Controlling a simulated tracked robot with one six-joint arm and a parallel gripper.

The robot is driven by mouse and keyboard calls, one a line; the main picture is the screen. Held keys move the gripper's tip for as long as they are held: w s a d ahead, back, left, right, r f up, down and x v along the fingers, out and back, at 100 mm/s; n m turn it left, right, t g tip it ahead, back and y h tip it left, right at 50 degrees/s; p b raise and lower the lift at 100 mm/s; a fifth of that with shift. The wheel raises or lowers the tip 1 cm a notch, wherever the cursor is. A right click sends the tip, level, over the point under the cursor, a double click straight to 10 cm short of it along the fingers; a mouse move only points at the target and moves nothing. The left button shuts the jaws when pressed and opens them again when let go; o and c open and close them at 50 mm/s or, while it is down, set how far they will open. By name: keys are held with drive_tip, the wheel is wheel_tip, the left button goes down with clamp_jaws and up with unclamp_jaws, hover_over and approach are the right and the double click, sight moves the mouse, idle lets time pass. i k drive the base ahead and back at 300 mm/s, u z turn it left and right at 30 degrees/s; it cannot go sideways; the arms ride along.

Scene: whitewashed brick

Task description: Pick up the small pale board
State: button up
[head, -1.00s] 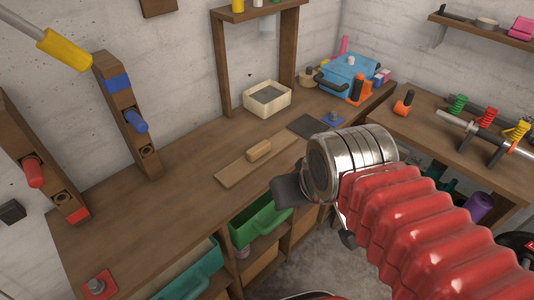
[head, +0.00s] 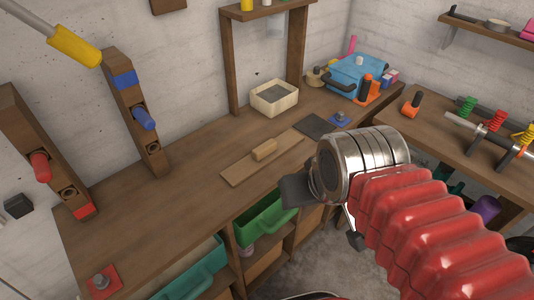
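A small pale board (head: 240,174) lies flat on the wooden workbench (head: 190,205), near its front edge. The metal wrist hides part of the bench's front edge.
A pale box (head: 274,110) and a dark flat square (head: 315,126) lie behind the board. A blue case (head: 358,75) stands at the back corner. Wooden posts (head: 137,115) rise at left. Green bins (head: 268,215) sit below the bench.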

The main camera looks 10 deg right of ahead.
sight(262, 156)
drive_tip(key=u, duration=2.45)
drive_tip(key=k, duration=0.65)
drive_tip(key=z, duration=0.5)
